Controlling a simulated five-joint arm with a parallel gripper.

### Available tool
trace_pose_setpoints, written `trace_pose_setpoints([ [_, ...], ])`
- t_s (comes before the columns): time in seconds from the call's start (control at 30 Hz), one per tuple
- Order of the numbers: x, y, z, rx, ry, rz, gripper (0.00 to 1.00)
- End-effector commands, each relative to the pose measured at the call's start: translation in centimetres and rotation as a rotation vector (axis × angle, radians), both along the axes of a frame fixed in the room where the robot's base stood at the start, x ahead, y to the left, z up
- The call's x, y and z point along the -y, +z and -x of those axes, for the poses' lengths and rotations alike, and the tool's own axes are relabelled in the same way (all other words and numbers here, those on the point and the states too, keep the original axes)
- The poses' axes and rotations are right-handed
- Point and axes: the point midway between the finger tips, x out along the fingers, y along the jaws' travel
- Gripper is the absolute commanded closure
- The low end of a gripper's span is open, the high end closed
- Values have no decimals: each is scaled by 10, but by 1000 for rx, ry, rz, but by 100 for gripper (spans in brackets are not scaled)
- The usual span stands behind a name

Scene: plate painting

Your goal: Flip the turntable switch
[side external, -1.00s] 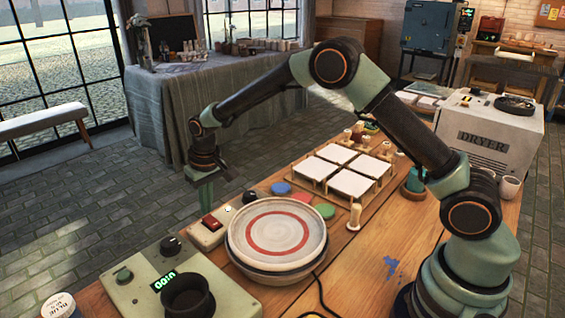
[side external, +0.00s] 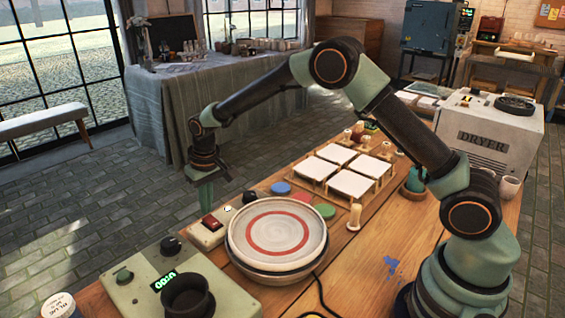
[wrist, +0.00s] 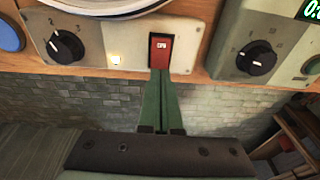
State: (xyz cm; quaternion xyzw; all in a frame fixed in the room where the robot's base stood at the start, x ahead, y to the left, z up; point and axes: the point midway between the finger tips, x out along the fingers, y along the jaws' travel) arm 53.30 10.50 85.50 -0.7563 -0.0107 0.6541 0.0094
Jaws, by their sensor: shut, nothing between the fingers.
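The turntable switch is a red rocker (side external: 211,223) on the pale control box left of the turntable (side external: 262,268). It also shows in the wrist view (wrist: 161,53) at top centre, in a dark frame. My gripper (side external: 207,208) is shut and empty, pointing down beside the switch. In the wrist view its green fingertips (wrist: 160,74) lie together at the switch's lower edge, overlapping it in the picture; I cannot tell whether they touch. A small light (wrist: 115,59) next to the switch glows. A white plate with a red ring (side external: 252,224) rests on the turntable.
A black knob (wrist: 64,46) sits on the same box. A green-grey box (side external: 135,292) with knobs, a lit display and a dark cup stands in front. Paint discs (side external: 281,188) and racked white tiles (side external: 334,153) lie behind the turntable. The table edge is below my gripper.

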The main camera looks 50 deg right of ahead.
Motion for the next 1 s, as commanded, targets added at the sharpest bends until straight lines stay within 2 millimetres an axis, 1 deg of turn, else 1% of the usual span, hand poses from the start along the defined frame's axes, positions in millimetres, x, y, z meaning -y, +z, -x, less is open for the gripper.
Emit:
trace_pose_setpoints([
  [0.57, 0, 0, 0, 0, 0, 0, 100],
  [1.0, 0, -6, 0, -1, 0, 0, 100],
])
